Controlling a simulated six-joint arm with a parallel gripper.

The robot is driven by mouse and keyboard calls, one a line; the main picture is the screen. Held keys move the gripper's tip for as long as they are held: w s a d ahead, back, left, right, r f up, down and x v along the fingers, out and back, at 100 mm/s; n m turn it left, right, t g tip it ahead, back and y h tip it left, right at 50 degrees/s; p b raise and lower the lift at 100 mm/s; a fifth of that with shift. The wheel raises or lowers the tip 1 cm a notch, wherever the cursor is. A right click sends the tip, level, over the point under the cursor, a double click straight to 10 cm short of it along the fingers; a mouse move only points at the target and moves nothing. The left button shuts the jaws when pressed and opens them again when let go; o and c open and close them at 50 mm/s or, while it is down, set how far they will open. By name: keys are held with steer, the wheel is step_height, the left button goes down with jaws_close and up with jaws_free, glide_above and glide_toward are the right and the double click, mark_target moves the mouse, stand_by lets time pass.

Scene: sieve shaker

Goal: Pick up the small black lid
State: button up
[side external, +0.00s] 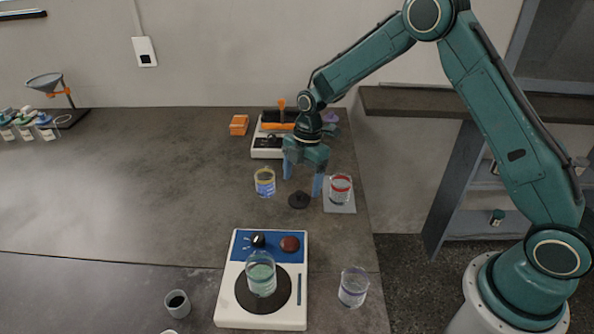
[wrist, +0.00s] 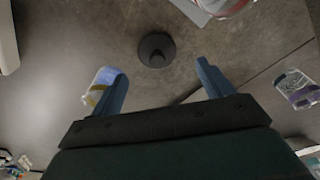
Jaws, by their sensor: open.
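The small black lid (side external: 299,200) is a flat round disc with a raised knob, lying on the grey table. In the wrist view the lid (wrist: 156,49) lies beyond my fingertips, roughly between their lines. My gripper (side external: 303,186) is open and empty, pointing down above and just behind the lid in the side view. Its two blue fingers stand wide apart in the wrist view (wrist: 160,78). Nothing is between them, and the lid looks untouched.
A yellow-banded jar (side external: 265,182) stands left of the lid, and a red-banded jar (side external: 340,188) stands right on a grey pad (side external: 340,209). The blue-and-white device (side external: 233,290) bears a beaker (side external: 261,272) in front. A purple-banded jar (side external: 353,287) stands right of it.

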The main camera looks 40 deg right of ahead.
mark_target(299, 193)
steer(key=shift+f, duration=0.15)
steer(key=shift+w+a+f, duration=0.1)
steer(key=shift+a+f, duration=0.05)
steer(key=shift+f, duration=1.1)
steer(key=shift+w+a+f, duration=0.1)
steer(key=shift+a+f, duration=0.05)
steer(key=shift+f, duration=1.05)
steer(key=shift+c, duration=0.2)
steer(key=c, duration=1)
